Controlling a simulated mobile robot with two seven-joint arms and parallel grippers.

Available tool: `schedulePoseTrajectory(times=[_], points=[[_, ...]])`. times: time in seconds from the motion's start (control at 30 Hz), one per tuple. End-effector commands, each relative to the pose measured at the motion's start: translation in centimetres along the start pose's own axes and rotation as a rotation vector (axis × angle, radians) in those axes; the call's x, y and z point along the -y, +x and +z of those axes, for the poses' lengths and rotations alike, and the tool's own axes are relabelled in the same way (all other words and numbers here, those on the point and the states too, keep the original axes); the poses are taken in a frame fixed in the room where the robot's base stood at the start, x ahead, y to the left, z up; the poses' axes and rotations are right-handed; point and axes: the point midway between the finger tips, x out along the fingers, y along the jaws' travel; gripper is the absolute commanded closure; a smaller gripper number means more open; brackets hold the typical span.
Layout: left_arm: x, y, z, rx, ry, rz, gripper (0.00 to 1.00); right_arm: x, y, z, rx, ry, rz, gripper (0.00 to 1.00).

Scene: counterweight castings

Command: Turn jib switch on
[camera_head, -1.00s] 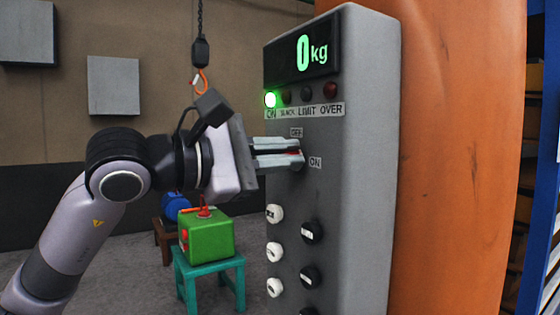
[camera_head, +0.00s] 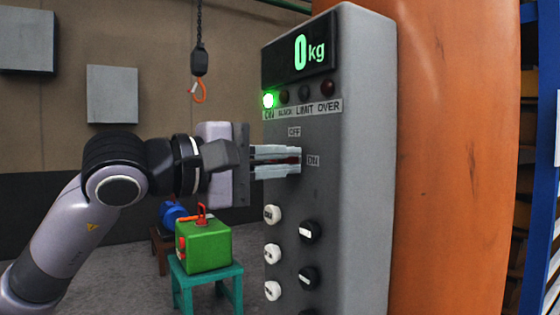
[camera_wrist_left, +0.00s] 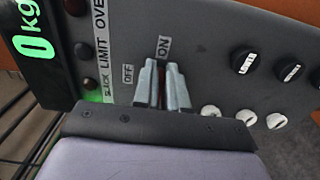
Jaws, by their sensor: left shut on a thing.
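The jib switch (camera_head: 291,161) is a small red and dark handle on the grey control box, beside the ON label (camera_head: 313,160) and below the OFF label (camera_head: 294,132). My left gripper (camera_head: 298,161) is shut on it, and the fingers hide most of the handle. In the left wrist view the two grey fingers (camera_wrist_left: 163,82) stand on either side of the switch (camera_wrist_left: 163,92) and line up with the ON label. The lamp (camera_head: 268,100) above its own ON label glows green. My right gripper is not in view.
The grey box (camera_head: 355,200) carries a 0 kg display (camera_head: 308,54) and several black and white knobs below the switch. An orange column (camera_head: 450,150) stands at right. A hook (camera_head: 198,92) hangs behind.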

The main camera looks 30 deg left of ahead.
Motion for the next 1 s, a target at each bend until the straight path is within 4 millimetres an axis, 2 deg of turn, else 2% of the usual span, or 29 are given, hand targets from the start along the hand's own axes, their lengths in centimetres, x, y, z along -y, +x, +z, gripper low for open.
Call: schedulePoseTrajectory(times=[0.3, 0.33, 0.4, 0.77, 1.0], points=[[0.0, 0.0, 0.0, 0.000, 0.004, 0.000, 1.00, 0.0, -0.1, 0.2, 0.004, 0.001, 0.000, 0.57], [0.0, 0.0, 0.0, 0.000, 0.004, 0.000, 0.82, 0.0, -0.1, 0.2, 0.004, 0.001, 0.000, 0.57], [0.0, 0.0, 0.0, 0.000, 0.003, 0.000, 0.63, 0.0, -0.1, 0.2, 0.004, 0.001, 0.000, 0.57], [0.1, -0.4, -0.1, -0.002, 0.002, 0.000, 0.63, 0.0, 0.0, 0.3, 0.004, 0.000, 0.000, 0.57], [0.2, -3.5, -0.1, -0.005, 0.003, 0.000, 0.63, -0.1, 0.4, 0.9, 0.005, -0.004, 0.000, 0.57]])
